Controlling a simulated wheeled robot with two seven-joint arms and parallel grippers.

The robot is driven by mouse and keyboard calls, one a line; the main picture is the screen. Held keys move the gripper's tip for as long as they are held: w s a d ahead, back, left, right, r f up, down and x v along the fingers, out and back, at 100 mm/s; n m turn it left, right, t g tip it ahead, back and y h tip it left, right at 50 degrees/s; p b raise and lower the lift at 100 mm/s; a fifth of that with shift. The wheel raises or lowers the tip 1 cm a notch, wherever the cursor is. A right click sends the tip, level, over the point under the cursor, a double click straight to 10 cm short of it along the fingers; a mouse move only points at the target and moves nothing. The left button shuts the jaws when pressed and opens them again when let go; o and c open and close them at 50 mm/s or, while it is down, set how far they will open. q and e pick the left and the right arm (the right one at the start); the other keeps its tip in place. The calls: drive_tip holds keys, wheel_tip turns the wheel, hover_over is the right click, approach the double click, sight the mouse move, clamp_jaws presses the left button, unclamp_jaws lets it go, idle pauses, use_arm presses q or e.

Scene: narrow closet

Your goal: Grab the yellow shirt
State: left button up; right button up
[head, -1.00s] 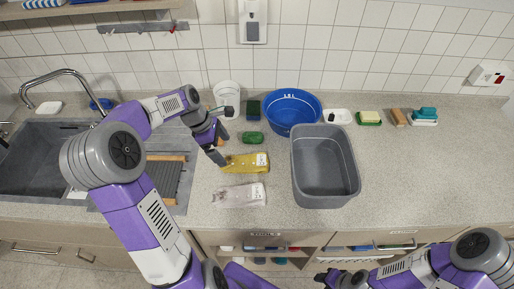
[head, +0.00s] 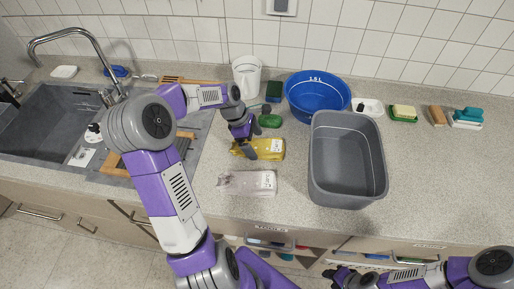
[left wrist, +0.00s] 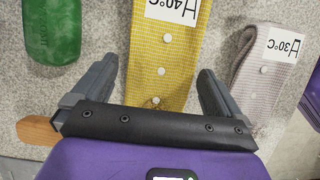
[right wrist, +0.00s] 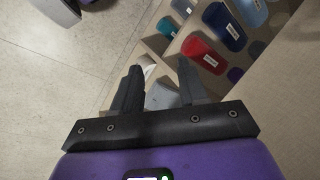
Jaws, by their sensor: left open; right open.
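The yellow shirt (head: 271,150) lies folded on the counter, with a white label at its right end. In the left wrist view the shirt (left wrist: 172,62) runs between my fingers, with white buttons and a label reading 40°C. My left gripper (head: 246,151) is open above the shirt's left part, one finger on each side of it in the wrist view. I cannot tell whether the fingers touch it. My right gripper (head: 343,277) is open and empty, low in front of the cabinets; its wrist view (right wrist: 159,72) shows the floor and a shelf.
A pale folded shirt (head: 240,183) with a 30°C label lies in front of the yellow one. A green bar (head: 269,121) lies behind it. A grey tub (head: 381,185), a blue basin (head: 345,99) and a white bucket (head: 246,76) stand around.

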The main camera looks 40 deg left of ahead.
use_arm(q)
drive_tip(key=shift+d+f, duration=0.2)
drive_tip(key=shift+f, duration=0.3)
drive_tip(key=shift+r, duration=0.1)
drive_tip(key=c, duration=0.9)
